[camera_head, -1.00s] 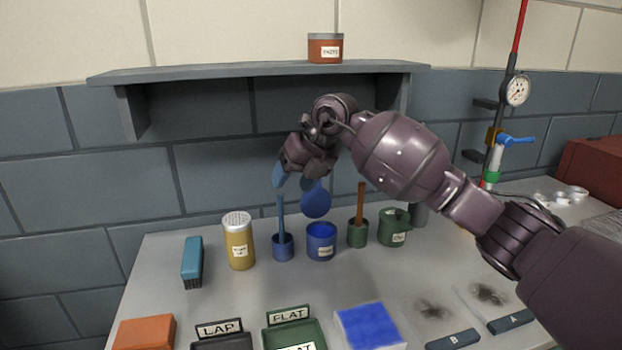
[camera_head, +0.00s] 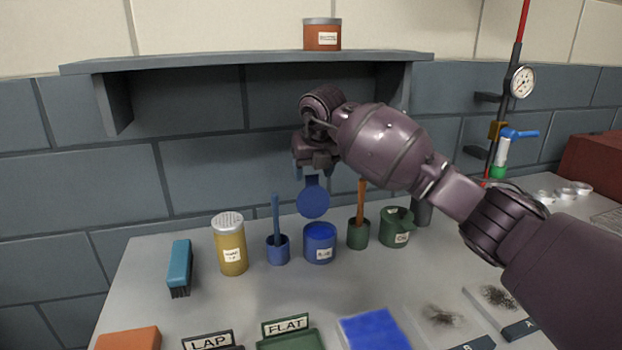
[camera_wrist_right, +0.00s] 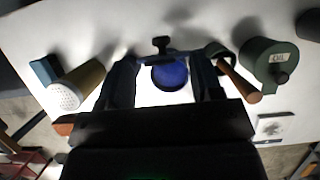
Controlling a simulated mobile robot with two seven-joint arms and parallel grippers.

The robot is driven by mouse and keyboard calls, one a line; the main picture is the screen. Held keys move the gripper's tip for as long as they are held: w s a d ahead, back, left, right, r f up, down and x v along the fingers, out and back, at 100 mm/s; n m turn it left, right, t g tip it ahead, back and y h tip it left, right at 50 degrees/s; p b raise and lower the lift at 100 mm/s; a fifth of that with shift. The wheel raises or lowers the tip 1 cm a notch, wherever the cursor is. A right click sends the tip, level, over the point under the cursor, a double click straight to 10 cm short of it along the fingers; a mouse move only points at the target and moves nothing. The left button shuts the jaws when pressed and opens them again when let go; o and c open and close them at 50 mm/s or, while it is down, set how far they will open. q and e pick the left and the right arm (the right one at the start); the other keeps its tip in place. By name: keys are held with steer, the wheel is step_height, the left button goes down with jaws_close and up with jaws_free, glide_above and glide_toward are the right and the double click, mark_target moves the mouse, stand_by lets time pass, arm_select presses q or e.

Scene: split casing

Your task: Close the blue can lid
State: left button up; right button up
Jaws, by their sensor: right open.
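The blue can (camera_head: 320,246) stands upright on the bench, with its round blue lid (camera_head: 313,201) raised open behind and above it. My right gripper (camera_head: 312,174) is above the lid, fingers pointing down and apart, one on each side of the lid's upper tab. I cannot tell whether they touch it. In the right wrist view, the can's blue contents (camera_wrist_right: 170,76) show between the open fingers. My left gripper is not in view.
A blue cup with a brush (camera_head: 277,250) and a green cup with a wooden handle (camera_head: 358,234) flank the can. A green oil can (camera_head: 396,228) is at right and a yellow shaker (camera_head: 230,246) at left. A shelf (camera_head: 250,62) is above. Bench space in front is partly clear.

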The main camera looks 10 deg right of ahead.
steer(key=shift+x, duration=1.15)
steer(key=shift+c, duration=0.2)
jaws_close()
